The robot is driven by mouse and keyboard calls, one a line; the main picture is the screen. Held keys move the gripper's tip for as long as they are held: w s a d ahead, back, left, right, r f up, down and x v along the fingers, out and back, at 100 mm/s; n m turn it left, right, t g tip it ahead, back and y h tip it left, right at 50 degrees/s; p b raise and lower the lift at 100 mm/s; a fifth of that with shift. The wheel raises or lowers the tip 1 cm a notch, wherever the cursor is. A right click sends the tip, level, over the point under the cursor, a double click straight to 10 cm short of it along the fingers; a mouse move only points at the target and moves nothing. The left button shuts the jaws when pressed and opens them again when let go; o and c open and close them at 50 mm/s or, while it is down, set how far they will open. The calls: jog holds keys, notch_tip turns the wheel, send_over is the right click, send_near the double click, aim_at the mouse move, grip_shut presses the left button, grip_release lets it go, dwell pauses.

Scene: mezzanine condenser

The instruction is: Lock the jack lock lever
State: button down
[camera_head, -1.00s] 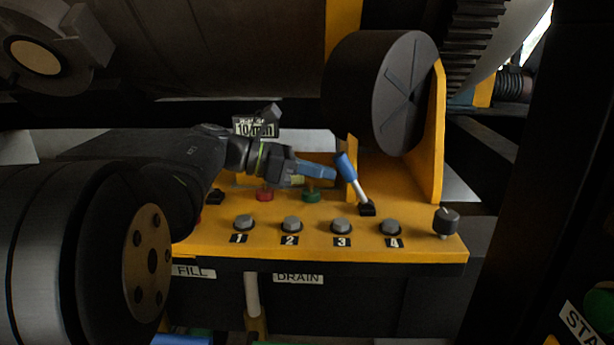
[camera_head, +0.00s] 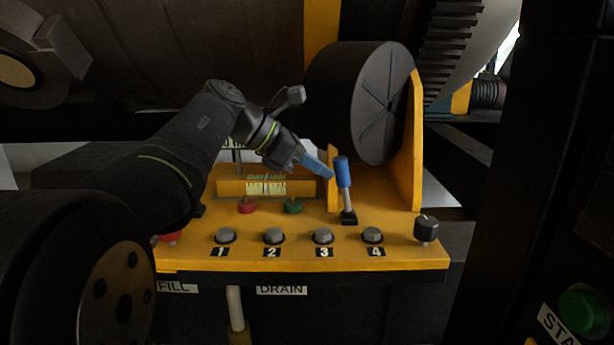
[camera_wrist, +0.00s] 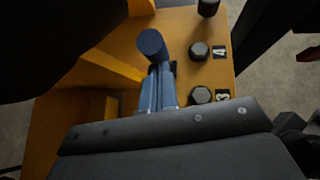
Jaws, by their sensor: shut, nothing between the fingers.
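The lever (camera_head: 344,180) with a blue grip and a pale metal shaft stands in a black slot on the yellow panel, behind buttons 3 and 4. It is nearly upright, with a slight tilt to the left. My gripper (camera_head: 328,174) has blue fingers, shut and empty, with the tips just left of the lever's grip. Whether they touch it I cannot tell. In the wrist view the blue grip's round end (camera_wrist: 152,43) lies just beyond my shut fingers (camera_wrist: 158,88), which hide most of the shaft.
Grey buttons numbered 1 to 4 (camera_head: 273,236) line the panel front (camera_head: 290,260). A red knob (camera_head: 247,206) and a green knob (camera_head: 293,206) sit behind them. A black knob (camera_head: 427,228) is at the right end. A yellow bracket (camera_head: 415,145) and dark drum (camera_head: 385,105) rise behind the lever.

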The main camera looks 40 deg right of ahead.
jog(key=s+d+y, duration=0.1)
jog(key=s+d+r+t+y, duration=0.1)
jog(key=s+d+t, duration=0.1)
jog(key=shift+r+y, duration=0.25)
jog(key=shift+y, duration=0.15)
jog(key=shift+t, duration=0.3)
jog(key=shift+s+d, duration=1.6)
jog(key=shift+s+d+f, duration=0.1)
jog(key=shift+s, duration=0.05)
notch_tip(320, 180, up, 12)
send_over(339, 156)
jog(key=a, duration=0.2)
jog(key=shift+s+f, duration=0.1)
jog(key=shift+s, duration=0.25)
